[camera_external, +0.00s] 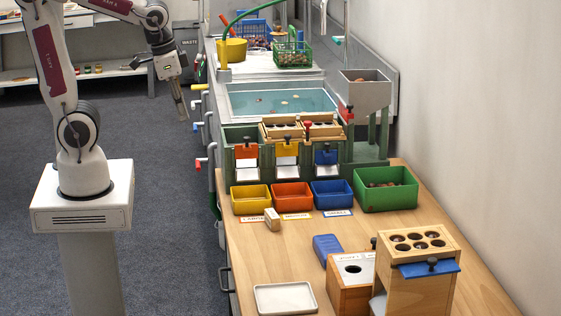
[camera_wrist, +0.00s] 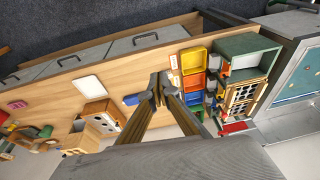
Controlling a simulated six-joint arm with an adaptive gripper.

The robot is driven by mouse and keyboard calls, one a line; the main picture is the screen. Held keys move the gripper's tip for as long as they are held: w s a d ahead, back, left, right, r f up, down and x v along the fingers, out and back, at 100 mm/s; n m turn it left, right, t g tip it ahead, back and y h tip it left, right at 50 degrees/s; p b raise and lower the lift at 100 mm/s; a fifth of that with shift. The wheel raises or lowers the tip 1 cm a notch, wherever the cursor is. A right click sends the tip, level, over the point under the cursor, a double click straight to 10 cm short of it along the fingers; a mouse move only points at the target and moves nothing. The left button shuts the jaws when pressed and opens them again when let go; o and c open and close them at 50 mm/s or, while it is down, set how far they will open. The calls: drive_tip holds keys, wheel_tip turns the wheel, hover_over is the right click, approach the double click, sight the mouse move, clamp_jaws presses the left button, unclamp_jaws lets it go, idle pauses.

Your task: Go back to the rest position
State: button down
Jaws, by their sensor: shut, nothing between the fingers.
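My gripper (camera_external: 183,112) hangs in the air over the floor, left of the bench, with its fingers pointing down. Its fingers (camera_wrist: 159,82) are shut together and empty in the wrist view. My arm is folded over from its white pedestal at the left. No task object is in or touching the gripper.
The wooden table (camera_external: 250,268) holds yellow (camera_external: 249,199), orange (camera_external: 291,196) and blue (camera_external: 331,193) bins, a green crate (camera_external: 385,188) of chestnuts, a wooden box with holes (camera_external: 416,268) and a white tray (camera_external: 285,298). A water basin (camera_external: 233,103) lies behind. The floor (camera_external: 165,215) between my base and the table is clear.

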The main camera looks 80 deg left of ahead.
drive_tip(key=s+d+r+t, duration=0.2)
drive_tip(key=s+r, duration=0.2)
drive_tip(key=s, duration=0.1)
drive_tip(key=shift+s+d+r+t+h, duration=0.15)
drive_tip(key=shift+s+d+t+h, duration=0.15)
drive_tip(key=shift+t, duration=0.1)
idle(1.9)
